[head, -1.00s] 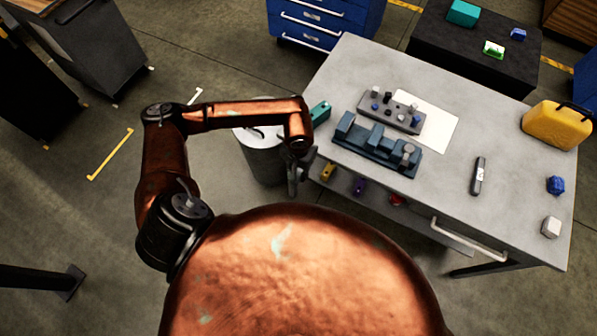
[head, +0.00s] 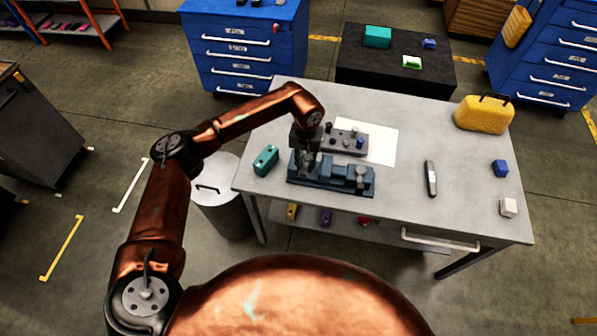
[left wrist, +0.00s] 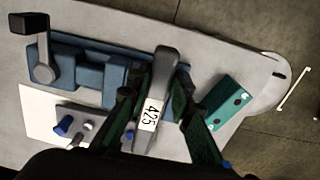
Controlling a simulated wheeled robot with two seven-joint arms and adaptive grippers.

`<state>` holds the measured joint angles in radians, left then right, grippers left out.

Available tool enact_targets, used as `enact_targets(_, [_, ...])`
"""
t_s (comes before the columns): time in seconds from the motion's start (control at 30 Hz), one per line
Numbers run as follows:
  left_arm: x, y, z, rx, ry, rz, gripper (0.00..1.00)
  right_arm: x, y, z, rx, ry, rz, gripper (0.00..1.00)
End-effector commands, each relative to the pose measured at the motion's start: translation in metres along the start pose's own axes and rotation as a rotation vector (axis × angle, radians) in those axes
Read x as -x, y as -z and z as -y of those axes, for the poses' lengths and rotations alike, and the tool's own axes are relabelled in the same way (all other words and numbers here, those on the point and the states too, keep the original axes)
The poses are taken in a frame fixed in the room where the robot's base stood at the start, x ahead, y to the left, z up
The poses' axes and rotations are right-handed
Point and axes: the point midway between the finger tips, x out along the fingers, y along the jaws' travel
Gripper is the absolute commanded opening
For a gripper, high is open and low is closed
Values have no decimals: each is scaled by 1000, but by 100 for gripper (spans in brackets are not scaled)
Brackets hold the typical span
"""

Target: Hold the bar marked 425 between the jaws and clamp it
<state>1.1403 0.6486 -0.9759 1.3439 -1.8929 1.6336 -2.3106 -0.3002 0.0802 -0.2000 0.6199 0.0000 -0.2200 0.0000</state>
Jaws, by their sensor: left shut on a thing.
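My left gripper (head: 306,172) points down at the left part of the blue vise (head: 328,184) on the grey table. In the left wrist view, its green-dark fingers (left wrist: 157,112) are shut on the grey bar marked 425 (left wrist: 164,68). The bar overlaps the vise (left wrist: 86,70), to the right of a blue jaw block; how deep it sits between the jaws cannot be told. The vise's crank handle (left wrist: 42,55) is at the end away from the bar. My right gripper is not in view.
A teal block with holes (head: 265,160) stands just left of the vise. Behind the vise are a grey holder with small pegs (head: 345,141) and a white sheet (head: 382,145). A dark labelled bar (head: 431,180) lies to the right, with free table around it.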

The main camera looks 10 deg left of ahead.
Motion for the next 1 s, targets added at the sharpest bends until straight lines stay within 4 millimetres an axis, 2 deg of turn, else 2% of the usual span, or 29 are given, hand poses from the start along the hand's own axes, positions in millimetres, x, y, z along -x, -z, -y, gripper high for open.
enact_targets(0.7, [-72,-1,0,0,-3,0,0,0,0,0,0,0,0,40])
enact_targets(1.0, [-86,0,0,1,-1,-1,0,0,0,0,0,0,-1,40])
